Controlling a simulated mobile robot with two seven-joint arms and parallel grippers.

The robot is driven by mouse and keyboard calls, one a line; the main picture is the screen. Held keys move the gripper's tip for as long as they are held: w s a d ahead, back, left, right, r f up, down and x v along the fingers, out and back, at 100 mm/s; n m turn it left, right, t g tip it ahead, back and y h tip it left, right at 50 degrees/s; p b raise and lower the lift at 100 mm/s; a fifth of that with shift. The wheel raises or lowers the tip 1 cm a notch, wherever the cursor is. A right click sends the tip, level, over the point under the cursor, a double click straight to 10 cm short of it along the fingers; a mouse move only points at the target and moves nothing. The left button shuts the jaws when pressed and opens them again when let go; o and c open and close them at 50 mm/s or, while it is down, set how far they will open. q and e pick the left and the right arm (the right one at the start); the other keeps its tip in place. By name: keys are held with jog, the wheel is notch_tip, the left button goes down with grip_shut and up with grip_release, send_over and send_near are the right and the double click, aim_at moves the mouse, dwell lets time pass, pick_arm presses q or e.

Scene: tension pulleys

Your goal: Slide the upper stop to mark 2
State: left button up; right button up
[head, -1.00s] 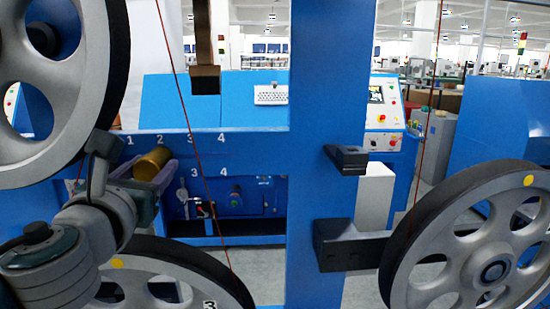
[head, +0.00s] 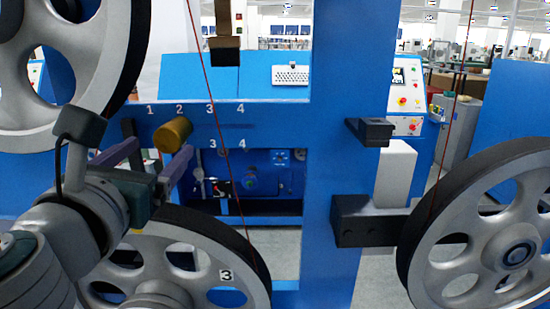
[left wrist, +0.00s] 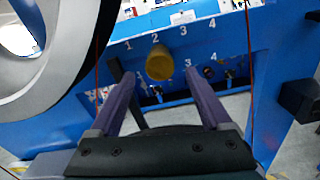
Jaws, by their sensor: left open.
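The upper stop, a brass-coloured cylinder (head: 173,134), sticks out from the blue upper bar (head: 270,113) just below the white mark 2 (head: 179,108). It also shows in the left wrist view (left wrist: 159,64), under mark 2 (left wrist: 155,37). My left gripper (head: 162,150) is open, with purple-grey fingers on either side of the stop's line. In the left wrist view the fingers (left wrist: 162,82) stand apart from the stop, which shows between and beyond the tips. My right gripper is not in view.
A large grey pulley wheel (head: 20,135) is at upper left, another (head: 235,260) below my gripper, a third (head: 430,260) at right. A thin red cord (head: 205,70) runs down across the bar. A blue column (head: 345,60) with dark brackets (head: 360,220) stands right.

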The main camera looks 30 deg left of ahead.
pick_arm(q)
jog(key=v, duration=0.2)
jog(key=shift+s+d+f+b, duration=0.15)
jog(key=shift+s+d+b, duration=0.05)
jog(key=shift+s+b, duration=0.15)
jog(key=shift+s+d, duration=0.25)
jog(key=shift+s, duration=0.15)
dwell(0.3)
